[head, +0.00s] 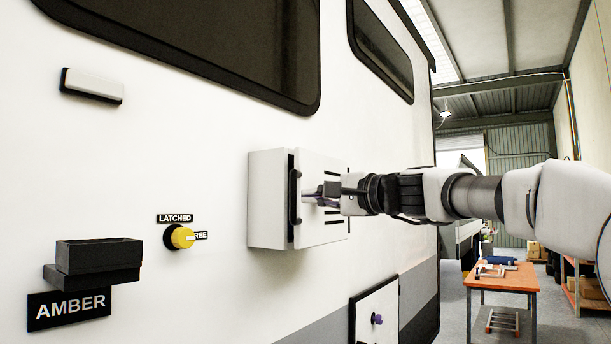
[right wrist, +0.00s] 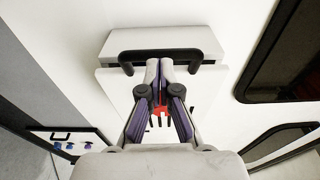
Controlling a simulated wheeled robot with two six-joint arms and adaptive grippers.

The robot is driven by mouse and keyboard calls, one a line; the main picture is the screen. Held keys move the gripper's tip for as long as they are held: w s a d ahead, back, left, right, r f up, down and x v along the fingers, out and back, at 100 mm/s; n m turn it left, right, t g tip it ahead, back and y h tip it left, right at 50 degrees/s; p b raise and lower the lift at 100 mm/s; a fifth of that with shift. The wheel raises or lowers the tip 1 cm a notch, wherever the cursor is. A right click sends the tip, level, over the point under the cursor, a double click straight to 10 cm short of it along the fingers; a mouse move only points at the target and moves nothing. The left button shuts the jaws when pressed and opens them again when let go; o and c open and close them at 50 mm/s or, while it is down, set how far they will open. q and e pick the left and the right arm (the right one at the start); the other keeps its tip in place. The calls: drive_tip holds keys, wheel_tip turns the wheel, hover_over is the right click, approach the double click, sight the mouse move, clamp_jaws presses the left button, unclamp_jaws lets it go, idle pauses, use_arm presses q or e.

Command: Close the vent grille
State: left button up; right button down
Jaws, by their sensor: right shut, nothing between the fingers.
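The vent grille (head: 334,233) is a white slotted panel with a black bar handle (head: 295,197), on a white box housing (head: 266,200) that juts from the caravan wall. A dark gap shows between panel and housing along the handle edge, so it looks slightly ajar. My right gripper (head: 312,196) is shut and empty, its fingertips at the panel face close to the handle. In the right wrist view the shut fingers (right wrist: 160,66) point at the handle (right wrist: 160,55); I cannot tell whether they touch the panel. My left gripper is not in view.
A yellow knob (head: 181,237) sits between LATCHED and partly hidden "REE" labels. A black bin (head: 98,255) above an AMBER sign (head: 70,308) juts out at lower left. A lower hatch (head: 362,311) has a purple knob. An orange table (head: 514,279) stands behind my right arm.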

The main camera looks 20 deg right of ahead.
sight(291, 197)
drive_tip(key=x, duration=0.2)
drive_tip(key=shift+w+f+p, duration=0.1)
drive_tip(key=shift+w+p, duration=0.25)
drive_tip(key=shift+w, duration=0.1)
drive_tip(key=shift+s, duration=0.3)
drive_tip(key=shift+a+x, duration=0.25)
drive_tip(key=shift+x, duration=1.25)
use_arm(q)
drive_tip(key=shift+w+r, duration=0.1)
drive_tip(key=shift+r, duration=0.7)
use_arm(e)
drive_tip(key=shift+s, duration=0.15)
drive_tip(key=shift+d, duration=0.1)
